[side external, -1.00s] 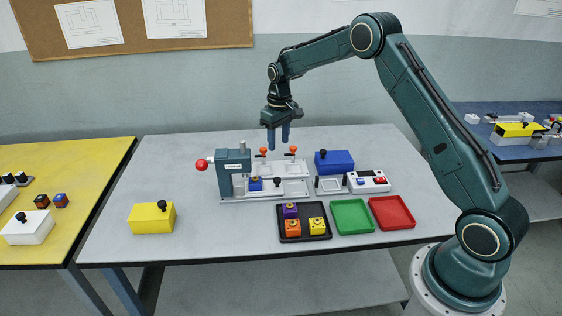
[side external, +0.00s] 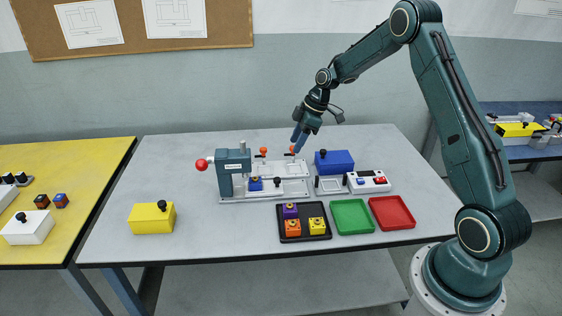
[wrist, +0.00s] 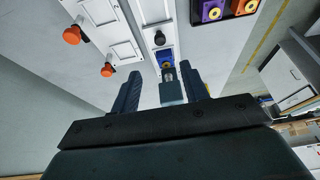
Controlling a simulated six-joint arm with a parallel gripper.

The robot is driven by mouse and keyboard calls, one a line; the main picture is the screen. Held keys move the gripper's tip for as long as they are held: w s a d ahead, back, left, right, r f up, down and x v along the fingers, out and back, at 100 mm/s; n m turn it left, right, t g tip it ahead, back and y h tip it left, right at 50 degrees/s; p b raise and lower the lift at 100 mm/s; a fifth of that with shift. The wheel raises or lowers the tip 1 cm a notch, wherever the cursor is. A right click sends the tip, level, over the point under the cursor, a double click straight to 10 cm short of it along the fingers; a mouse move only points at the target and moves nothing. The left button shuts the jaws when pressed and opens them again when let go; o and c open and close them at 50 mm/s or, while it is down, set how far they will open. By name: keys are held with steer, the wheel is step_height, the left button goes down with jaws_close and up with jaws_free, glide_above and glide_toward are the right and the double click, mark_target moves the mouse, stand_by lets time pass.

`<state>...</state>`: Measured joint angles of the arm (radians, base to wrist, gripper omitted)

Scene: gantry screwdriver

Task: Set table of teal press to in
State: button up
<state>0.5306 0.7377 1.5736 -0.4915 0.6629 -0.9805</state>
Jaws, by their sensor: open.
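The teal press (side external: 233,168) stands on the left of a pale base, with a red ball handle (side external: 201,165). Its sliding table (side external: 267,189) carries a blue block (side external: 255,184) just right of the press head, and a black knob (side external: 277,182). In the wrist view, the blue block (wrist: 166,58) and knob (wrist: 159,38) show beyond the fingers. My gripper (side external: 297,144) is open and tilted, above the back right of the fixture near an orange knob (side external: 293,149); whether it touches is unclear. The fingers also show in the wrist view (wrist: 161,90), with nothing gripped.
A second orange knob (side external: 263,151) stands on the back rail. A blue box (side external: 334,162) and white control box (side external: 368,182) are to the right. A black tray (side external: 291,237) of blocks, green tray (side external: 350,217) and red tray (side external: 391,213) lie in front. A yellow box (side external: 152,218) is front left.

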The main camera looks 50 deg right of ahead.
mark_target(278, 179)
steer(key=shift+f, duration=0.1)
steer(key=x, duration=1.3)
steer(key=shift+w+a+f, duration=0.15)
steer(key=shift+f, duration=0.15)
steer(key=shift+c, duration=0.5)
